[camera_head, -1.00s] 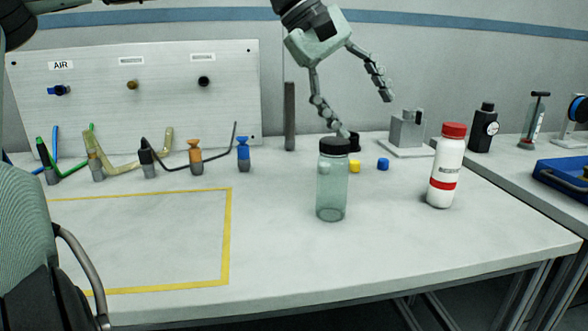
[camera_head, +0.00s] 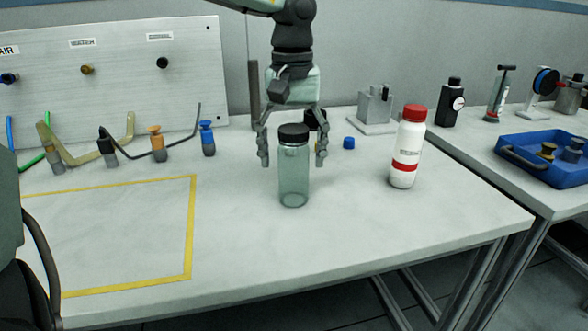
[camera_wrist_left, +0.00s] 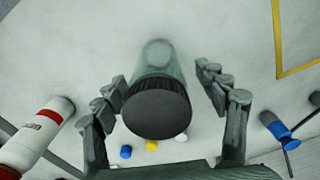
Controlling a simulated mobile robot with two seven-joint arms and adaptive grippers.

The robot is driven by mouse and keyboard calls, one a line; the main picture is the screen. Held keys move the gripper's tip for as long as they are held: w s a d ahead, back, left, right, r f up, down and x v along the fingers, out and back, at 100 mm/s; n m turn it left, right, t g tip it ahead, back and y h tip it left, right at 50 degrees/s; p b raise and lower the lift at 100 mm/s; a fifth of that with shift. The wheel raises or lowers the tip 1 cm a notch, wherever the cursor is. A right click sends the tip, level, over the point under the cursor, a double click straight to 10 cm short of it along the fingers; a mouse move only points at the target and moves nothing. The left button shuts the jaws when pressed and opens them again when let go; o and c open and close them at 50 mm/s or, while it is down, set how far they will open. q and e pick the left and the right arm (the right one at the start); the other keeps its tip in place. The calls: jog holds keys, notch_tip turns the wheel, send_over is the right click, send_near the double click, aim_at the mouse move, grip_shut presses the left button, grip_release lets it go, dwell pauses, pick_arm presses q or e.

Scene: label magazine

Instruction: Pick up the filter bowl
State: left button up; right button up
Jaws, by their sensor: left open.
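The filter bowl (camera_head: 294,180), a clear greenish cylinder with a black ribbed cap, stands upright on the white bench. My left gripper (camera_head: 292,160) comes down from above and is open, one finger on each side of the bowl's upper part. In the left wrist view the bowl (camera_wrist_left: 157,62) lies between the two spread fingers (camera_wrist_left: 160,78), its black cap nearest the palm. Gaps show between the fingers and the bowl there. My right gripper is not in view.
A white bottle with a red cap (camera_head: 406,150) stands to the right. A blue cap (camera_head: 349,143) and a grey fixture (camera_head: 375,108) are behind. Coloured fittings and hoses lie at left before a panel (camera_head: 130,80). The yellow-taped area (camera_head: 188,240) is empty. A blue tray (camera_head: 515,165) is far right.

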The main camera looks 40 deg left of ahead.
aim_at(294, 171)
pick_arm(q)
jog(key=shift+w+d+f, duration=0.1)
jog(key=shift+f, duration=1.8)
jog(key=shift+r, duration=0.1)
jog(key=c, duration=1.3)
